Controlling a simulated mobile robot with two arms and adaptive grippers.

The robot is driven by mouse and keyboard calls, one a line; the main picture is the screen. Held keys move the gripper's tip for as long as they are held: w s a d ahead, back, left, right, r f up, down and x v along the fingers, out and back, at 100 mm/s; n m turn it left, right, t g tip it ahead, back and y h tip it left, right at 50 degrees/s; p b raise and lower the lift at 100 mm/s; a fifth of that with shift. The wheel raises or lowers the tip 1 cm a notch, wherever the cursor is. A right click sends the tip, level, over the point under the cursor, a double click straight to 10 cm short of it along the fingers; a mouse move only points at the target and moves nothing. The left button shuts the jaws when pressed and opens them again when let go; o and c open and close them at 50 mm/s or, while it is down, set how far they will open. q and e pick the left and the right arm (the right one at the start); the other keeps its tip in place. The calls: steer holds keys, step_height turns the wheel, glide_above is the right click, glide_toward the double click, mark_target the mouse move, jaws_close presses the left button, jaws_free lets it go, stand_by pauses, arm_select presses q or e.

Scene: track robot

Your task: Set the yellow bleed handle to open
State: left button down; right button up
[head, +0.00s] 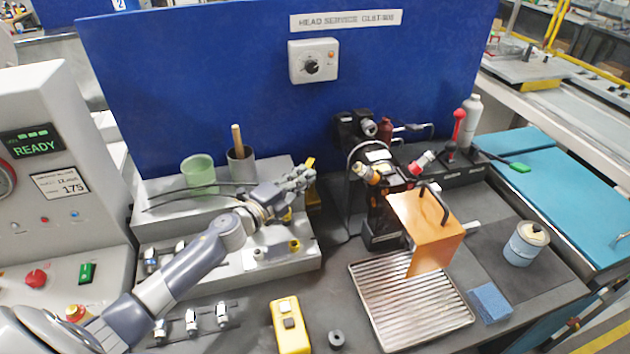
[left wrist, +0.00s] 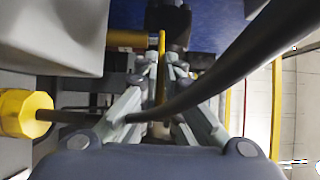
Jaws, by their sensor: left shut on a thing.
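The yellow bleed handle (head: 310,163) is a thin flat lever at the right end of the grey stepped block. My left gripper (head: 302,177) reaches it from the left and is shut on it. In the left wrist view the handle (left wrist: 161,62) shows edge-on between the two fingers (left wrist: 160,85), with a yellow-brown shaft beside it. The fingers hide part of the handle. My right gripper is not in view.
A dark hose crosses close in front of the left wrist camera (left wrist: 225,75). A black machine (head: 380,200) with an orange plate (head: 425,232) stands to the right. A green cup (head: 198,174) and a grey cup (head: 241,168) stand behind my left arm.

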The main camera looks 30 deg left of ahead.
arm_select(q)
steer(key=shift+a+f+m+h+b, duration=0.1)
steer(key=shift+a+m+h+b, duration=0.25)
steer(key=shift+m+h, duration=0.4)
steer(key=c, duration=1.8)
jaws_free()
steer(key=v, duration=1.2)
steer(key=shift+r, duration=0.25)
